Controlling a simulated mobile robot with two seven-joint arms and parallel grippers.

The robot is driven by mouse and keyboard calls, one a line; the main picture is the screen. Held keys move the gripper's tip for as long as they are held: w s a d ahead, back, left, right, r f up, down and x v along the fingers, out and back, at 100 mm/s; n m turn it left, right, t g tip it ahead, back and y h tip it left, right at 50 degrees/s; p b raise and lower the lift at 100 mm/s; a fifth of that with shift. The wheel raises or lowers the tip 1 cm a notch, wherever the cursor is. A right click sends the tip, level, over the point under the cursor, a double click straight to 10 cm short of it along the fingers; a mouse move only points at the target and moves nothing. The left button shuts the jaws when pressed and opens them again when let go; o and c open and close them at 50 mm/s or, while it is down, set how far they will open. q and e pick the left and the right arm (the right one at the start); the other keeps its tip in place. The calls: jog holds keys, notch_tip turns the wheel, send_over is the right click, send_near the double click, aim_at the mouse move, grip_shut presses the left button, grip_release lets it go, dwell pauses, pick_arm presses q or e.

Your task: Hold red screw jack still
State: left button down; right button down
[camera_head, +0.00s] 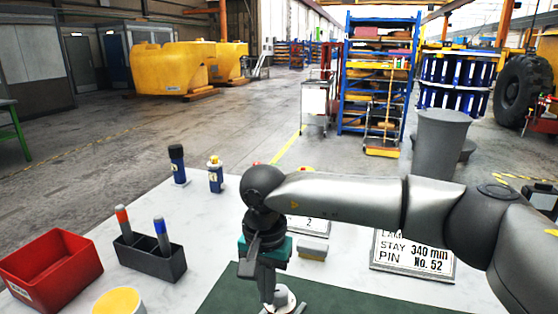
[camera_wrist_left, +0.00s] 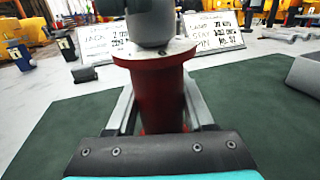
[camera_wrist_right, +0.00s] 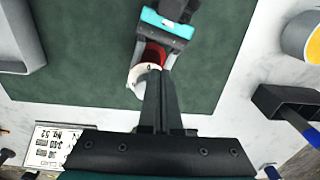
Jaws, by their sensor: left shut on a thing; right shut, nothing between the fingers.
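The red screw jack (camera_wrist_left: 158,95) stands between the fingers of my left gripper (camera_wrist_left: 158,110), which is shut on its red body in the left wrist view. A pale round flange tops the body, with a rounded grey piece above it. In the right wrist view the jack (camera_wrist_right: 154,54) shows as a red patch and pale rim beside the teal-marked left gripper. My right gripper (camera_wrist_right: 161,74) is shut and empty, its tips close to the rim; I cannot tell whether they touch. In the head view my right gripper (camera_head: 268,290) hides part of the jack's flange (camera_head: 286,300).
A dark green mat (camera_head: 235,287) covers the front of the white table. Left are a red bin (camera_head: 65,268), a dark holder (camera_head: 155,262) with two markers and a yellow-topped tub (camera_head: 118,302). A lettered sign (camera_head: 410,262) and an eraser-like block (camera_head: 313,248) lie right.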

notch_tip(320, 180, up, 6)
jog(key=shift+s+f, duration=0.1)
jog(key=shift+s, duration=0.05)
dwell(0.3)
jog(key=shift+s+d+f, duration=0.15)
jog(key=shift+d+f, duration=0.25)
jog(key=shift+f, duration=0.6)
jog(key=shift+s+d+f, duration=0.1)
jog(key=shift+d+f, duration=0.35)
jog(key=shift+f, duration=0.55)
jog(key=shift+s+d+f, duration=0.15)
jog(key=shift+d+f, duration=0.25)
jog(key=shift+f, duration=0.6)
jog(key=shift+w, duration=0.4)
